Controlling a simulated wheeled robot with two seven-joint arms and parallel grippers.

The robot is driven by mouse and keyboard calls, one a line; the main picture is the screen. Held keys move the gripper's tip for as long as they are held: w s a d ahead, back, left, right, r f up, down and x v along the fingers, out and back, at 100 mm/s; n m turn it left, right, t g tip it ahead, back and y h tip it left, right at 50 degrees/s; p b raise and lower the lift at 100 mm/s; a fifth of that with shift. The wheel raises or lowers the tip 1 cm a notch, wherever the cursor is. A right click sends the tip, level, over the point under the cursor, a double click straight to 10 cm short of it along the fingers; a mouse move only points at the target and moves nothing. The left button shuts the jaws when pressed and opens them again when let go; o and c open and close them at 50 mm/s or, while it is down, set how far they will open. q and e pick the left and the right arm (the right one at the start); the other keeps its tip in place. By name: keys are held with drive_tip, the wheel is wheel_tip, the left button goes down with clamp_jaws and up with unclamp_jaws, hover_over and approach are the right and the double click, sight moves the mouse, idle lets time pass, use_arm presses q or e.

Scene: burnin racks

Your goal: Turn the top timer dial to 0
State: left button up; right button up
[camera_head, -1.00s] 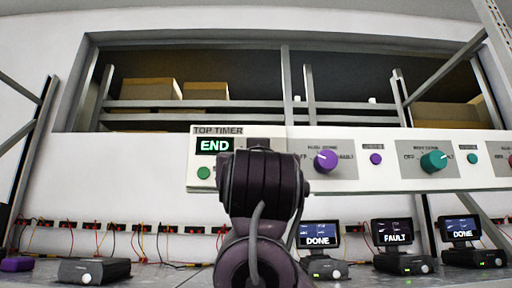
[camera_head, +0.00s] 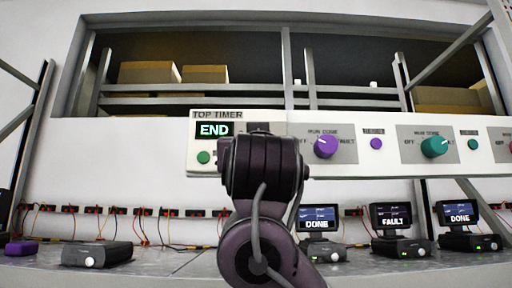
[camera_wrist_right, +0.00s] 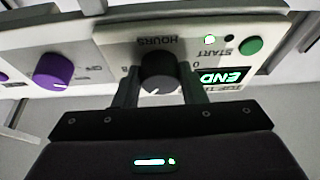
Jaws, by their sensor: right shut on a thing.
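The top timer panel (camera_head: 203,138) carries a green END display (camera_head: 214,130) and a green start button (camera_head: 204,157). The black timer dial (camera_wrist_right: 160,70) shows upside down in the right wrist view, under the word HOURS, with a white mark on its edge toward the gripper. A 0 label is printed beside it. My right gripper (camera_wrist_right: 160,88) is shut on the dial, one finger on each side. In the head view my right wrist hides the dial and fingers. My left gripper is not in view.
A purple knob (camera_head: 325,147) and a teal knob (camera_head: 434,147) sit to the right on the panel. Below, several small devices stand on the bench (camera_head: 170,263), some screens reading DONE and one reading FAULT (camera_head: 391,216). Boxes (camera_head: 150,73) fill shelves behind.

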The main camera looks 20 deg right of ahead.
drive_tip(key=n+g+y, duration=0.2)
drive_tip(key=n, duration=0.7)
drive_tip(key=n+g+y+p, duration=0.1)
drive_tip(key=n+g+y, duration=0.1)
drive_tip(key=n, duration=0.7)
drive_tip(key=r+n+g+y+p, duration=0.1)
drive_tip(key=n+y, duration=0.2)
drive_tip(key=n, duration=0.6)
drive_tip(key=shift+d+g, duration=0.35)
drive_tip(key=shift+g, duration=0.05)
drive_tip(key=o, duration=1)
drive_tip(key=shift+s, duration=0.1)
drive_tip(key=shift+r, duration=0.1)
drive_tip(key=shift+s, duration=0.1)
